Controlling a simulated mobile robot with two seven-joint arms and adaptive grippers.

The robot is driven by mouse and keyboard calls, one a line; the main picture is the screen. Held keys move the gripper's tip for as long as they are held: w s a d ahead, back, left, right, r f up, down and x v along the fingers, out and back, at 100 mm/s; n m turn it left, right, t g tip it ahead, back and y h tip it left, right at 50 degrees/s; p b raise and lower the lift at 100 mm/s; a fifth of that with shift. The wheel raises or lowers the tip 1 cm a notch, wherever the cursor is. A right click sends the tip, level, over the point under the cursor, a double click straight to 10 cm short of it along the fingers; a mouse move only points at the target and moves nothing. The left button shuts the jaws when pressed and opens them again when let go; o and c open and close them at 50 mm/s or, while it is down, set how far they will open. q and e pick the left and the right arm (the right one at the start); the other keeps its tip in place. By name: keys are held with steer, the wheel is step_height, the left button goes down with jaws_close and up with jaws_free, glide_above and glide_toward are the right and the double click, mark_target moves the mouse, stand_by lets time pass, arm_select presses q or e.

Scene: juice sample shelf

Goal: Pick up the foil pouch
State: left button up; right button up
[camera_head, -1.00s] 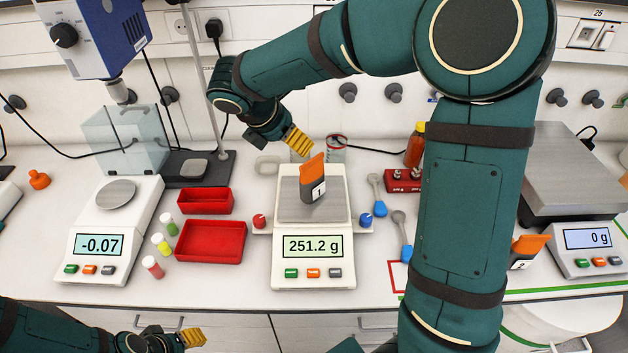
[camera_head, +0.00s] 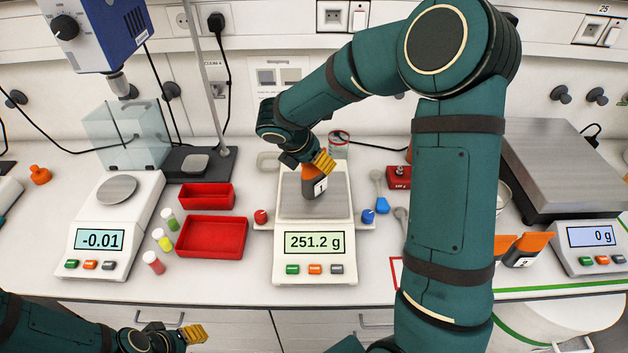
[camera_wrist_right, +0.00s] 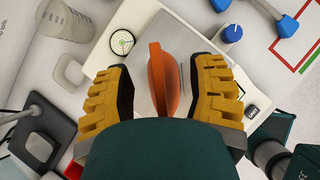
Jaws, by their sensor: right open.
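The foil pouch (camera_head: 313,187), dark with an orange top and a label "1", stands on the pan of the middle scale (camera_head: 338,207), which reads 251.2 g. My right gripper (camera_head: 323,163) is at the pouch's top. In the right wrist view the pouch (camera_wrist_right: 164,85) shows as an orange edge between the two open yellow fingers (camera_wrist_right: 166,75), with a gap on each side. My left gripper (camera_head: 194,334) is low at the left, in front of the bench and far from the pouch; its finger spacing is unclear.
Blue (camera_head: 368,216) and red (camera_head: 261,216) knobs flank the middle scale. Red trays (camera_head: 211,252), small vials and a left scale (camera_head: 107,238) stand left. Another pouch, labelled "2" (camera_head: 526,249), stands right beside a large scale (camera_head: 590,237). My right arm hides part of the bench.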

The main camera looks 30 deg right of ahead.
steer(key=shift+d+f, duration=0.15)
steer(key=shift+f, duration=0.15)
jaws_close()
